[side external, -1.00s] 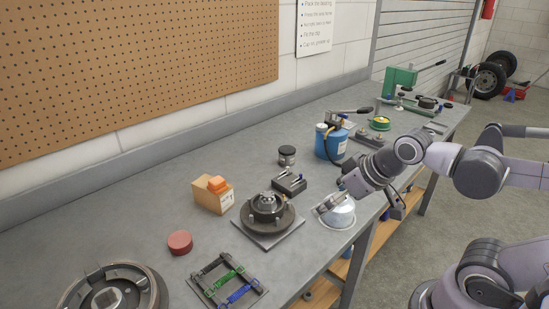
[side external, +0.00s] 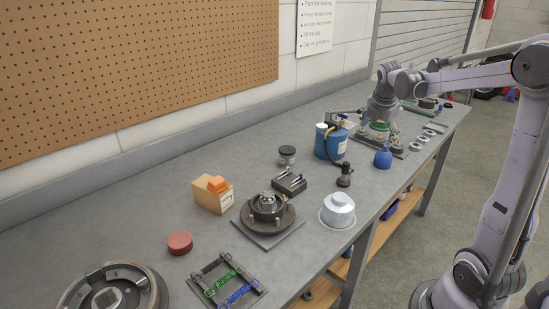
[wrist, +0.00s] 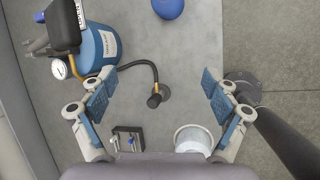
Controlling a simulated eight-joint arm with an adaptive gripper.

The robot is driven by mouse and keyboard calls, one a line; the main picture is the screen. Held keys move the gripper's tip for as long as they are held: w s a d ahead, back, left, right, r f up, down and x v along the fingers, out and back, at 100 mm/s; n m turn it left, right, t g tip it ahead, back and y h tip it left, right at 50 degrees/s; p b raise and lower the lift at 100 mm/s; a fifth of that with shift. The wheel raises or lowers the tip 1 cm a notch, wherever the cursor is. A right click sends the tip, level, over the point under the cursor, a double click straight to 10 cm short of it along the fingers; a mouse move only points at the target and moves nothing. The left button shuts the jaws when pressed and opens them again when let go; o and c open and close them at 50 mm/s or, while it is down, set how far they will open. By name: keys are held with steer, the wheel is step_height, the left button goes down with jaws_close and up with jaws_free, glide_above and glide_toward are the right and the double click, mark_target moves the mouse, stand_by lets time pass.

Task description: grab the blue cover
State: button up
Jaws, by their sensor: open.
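A round blue piece with a short narrow neck (side external: 383,158) stands near the front edge of the bench, right of the grease pump; I take it for the blue cover. In the wrist view the blue cover (wrist: 168,7) is cut by the top edge.
A blue grease pump (side external: 331,141) with gauge and hose stands left of my gripper. Several metal rings (side external: 422,139) lie to the right.

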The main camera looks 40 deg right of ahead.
mark_target(385, 149)
steer(key=s+d+f+n+g, duration=0.1)
steer(key=d+f+n, duration=0.2)
steer(key=d, duration=0.5)
steer(key=shift+n, duration=0.9)
steer(key=x, duration=0.8)
steer(key=w+x, duration=0.1)
steer(key=x, duration=0.3)
steer(key=shift+d+f, duration=0.2)
steer(key=shift+d, duration=0.1)
steer(key=shift+y, duration=0.3)
steer(key=c, duration=1.1)
